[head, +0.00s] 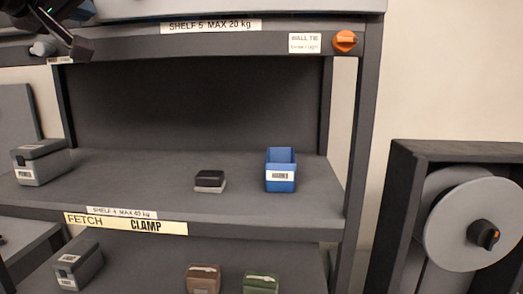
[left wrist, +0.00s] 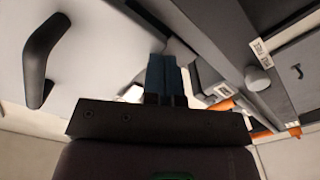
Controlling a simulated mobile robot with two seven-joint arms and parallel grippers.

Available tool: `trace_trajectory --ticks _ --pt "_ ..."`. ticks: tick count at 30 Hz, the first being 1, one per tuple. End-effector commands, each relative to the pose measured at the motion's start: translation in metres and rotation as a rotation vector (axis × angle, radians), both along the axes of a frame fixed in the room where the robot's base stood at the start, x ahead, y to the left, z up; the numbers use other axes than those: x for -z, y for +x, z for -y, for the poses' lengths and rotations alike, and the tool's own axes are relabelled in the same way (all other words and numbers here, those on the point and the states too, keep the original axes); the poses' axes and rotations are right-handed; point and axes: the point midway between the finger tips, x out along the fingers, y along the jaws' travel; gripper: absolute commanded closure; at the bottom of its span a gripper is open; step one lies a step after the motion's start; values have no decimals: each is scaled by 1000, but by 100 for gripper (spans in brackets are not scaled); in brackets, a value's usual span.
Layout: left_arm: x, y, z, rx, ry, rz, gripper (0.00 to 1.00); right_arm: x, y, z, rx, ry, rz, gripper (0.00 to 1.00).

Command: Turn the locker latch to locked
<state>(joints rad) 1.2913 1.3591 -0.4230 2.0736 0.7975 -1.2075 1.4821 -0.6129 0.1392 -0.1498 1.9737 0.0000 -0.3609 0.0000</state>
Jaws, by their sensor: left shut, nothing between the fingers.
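I cannot pick out a locker latch for certain in either view. My left gripper (head: 80,50) is at the top left of the head view, in front of the shelf's upper beam. In the left wrist view its two blue-grey fingers (left wrist: 166,60) are together and hold nothing. A dark curved handle (left wrist: 38,62) on a pale panel shows left of the fingers there; it is apart from them. My right gripper is in neither view.
A grey shelf unit (head: 352,150) carries a blue bin (head: 281,182), a small black-topped box (head: 209,181) and a grey case (head: 40,162). An orange wall-tie knob (head: 345,41) and a pale grey knob (head: 41,48) stick out from its upper beam.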

Motion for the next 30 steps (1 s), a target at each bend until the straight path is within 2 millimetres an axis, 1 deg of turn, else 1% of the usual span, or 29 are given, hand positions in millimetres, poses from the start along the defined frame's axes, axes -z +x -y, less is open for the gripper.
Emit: trace_trajectory --ticks 30 --pt "-5 0 -5 -1 -1 -1 100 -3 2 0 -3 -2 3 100"
